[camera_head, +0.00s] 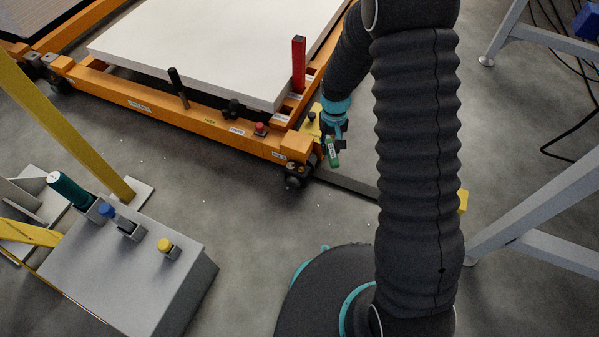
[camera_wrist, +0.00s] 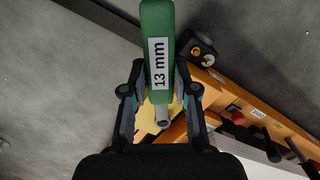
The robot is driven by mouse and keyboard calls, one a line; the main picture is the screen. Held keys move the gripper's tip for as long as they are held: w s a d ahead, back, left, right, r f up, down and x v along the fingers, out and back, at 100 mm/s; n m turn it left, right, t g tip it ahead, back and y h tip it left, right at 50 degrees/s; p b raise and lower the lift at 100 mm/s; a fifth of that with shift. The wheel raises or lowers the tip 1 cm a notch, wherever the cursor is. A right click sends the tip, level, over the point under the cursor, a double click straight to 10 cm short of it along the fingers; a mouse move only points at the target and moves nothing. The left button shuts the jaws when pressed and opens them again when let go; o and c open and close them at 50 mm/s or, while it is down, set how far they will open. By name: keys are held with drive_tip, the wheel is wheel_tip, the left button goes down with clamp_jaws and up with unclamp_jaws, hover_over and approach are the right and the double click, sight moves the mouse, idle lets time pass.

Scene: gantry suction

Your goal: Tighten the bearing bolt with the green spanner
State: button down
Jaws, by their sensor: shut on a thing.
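My gripper (camera_head: 334,132) is shut on the green spanner (camera_head: 332,153), beside the near right corner of the orange cart. In the wrist view, my gripper's fingers (camera_wrist: 158,97) stand on both sides of the green spanner (camera_wrist: 158,30). Its handle carries a white "13 mm" label and points away from the palm, with a grey metal part at the near end. A yellow part (camera_wrist: 150,122) shows behind the fingers, partly hidden. I cannot make out the bearing bolt in either view.
The orange cart (camera_head: 150,104) carries a white slab (camera_head: 215,45), with a red post (camera_head: 298,64) at its corner. A grey console (camera_head: 125,270) with coloured-handled tools stands at lower left. Grey frame legs (camera_head: 540,215) stand at right. Floor between console and cart is clear.

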drive_tip(key=s+a+f+n+b, duration=0.2)
drive_tip(key=s+a+f, duration=0.1)
drive_tip(key=a+f, duration=0.6)
drive_tip(key=shift+s+f+g+h, duration=0.3)
drive_tip(key=shift+d, duration=0.1)
drive_tip(key=shift+s+f+b, duration=0.1)
drive_tip(key=shift+f+b, duration=1.3)
drive_tip(key=shift+f, duration=0.6)
drive_tip(key=shift+f+b, duration=0.3)
drive_tip(key=shift+f, duration=0.05)
drive_tip(key=shift+f+b, duration=0.3)
drive_tip(key=shift+f, duration=0.1)
drive_tip(key=shift+f, duration=0.15)
